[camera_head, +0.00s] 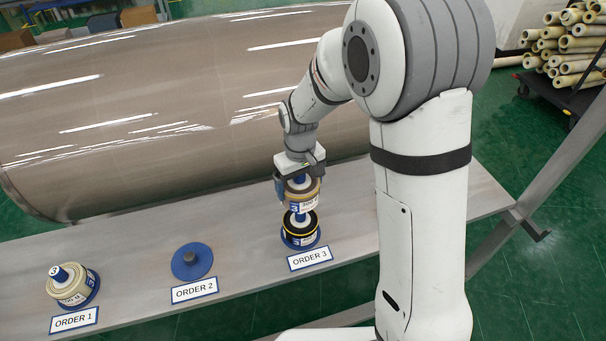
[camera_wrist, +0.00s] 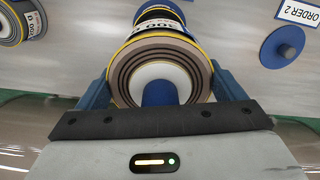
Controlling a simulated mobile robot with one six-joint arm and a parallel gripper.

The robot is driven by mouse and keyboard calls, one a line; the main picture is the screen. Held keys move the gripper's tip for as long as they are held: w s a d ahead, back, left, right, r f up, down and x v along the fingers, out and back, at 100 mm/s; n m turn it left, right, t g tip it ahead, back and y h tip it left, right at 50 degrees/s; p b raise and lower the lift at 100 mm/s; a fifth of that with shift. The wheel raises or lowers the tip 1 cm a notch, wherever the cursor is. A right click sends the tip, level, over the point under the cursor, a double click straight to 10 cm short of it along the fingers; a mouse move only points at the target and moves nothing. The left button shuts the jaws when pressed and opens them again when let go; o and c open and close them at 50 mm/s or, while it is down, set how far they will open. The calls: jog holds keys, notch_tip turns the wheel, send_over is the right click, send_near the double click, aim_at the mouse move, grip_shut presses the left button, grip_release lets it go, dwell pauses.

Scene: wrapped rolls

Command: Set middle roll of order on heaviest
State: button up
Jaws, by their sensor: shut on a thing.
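My gripper (camera_head: 299,177) is shut on a tan roll (camera_head: 305,203) with a blue-and-white label, held upright at the ORDER 3 place. In the wrist view the held roll (camera_wrist: 128,82) shows brown and dark rings and a pale core around a blue centre. Directly beneath it, a black roll with yellow edges (camera_head: 300,234) stands on a blue base. A blue-topped core shows between the two rolls. A cream roll (camera_head: 72,291) sits on a blue base at ORDER 1. The ORDER 2 blue disc (camera_head: 184,268) has a grey peg and no roll.
The grey shelf (camera_head: 130,255) carries these places, with signs along its front edge. A large brown wrapped cylinder (camera_head: 170,120) lies behind it. In the wrist view another roll (camera_wrist: 10,24) stands at the left edge. A cart of tubes (camera_head: 570,45) is at the far right.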

jog(key=shift+f+b, duration=3.35)
jog(key=shift+f, duration=1.4)
jog(key=o, duration=0.9)
jog(key=shift+o, duration=0.2)
jog(key=shift+r, duration=0.1)
notch_tip(320, 180, up, 8)
jog(key=shift+d+f+b, duration=0.1)
jog(key=shift+f+b, duration=0.05)
jog(key=shift+b, duration=0.15)
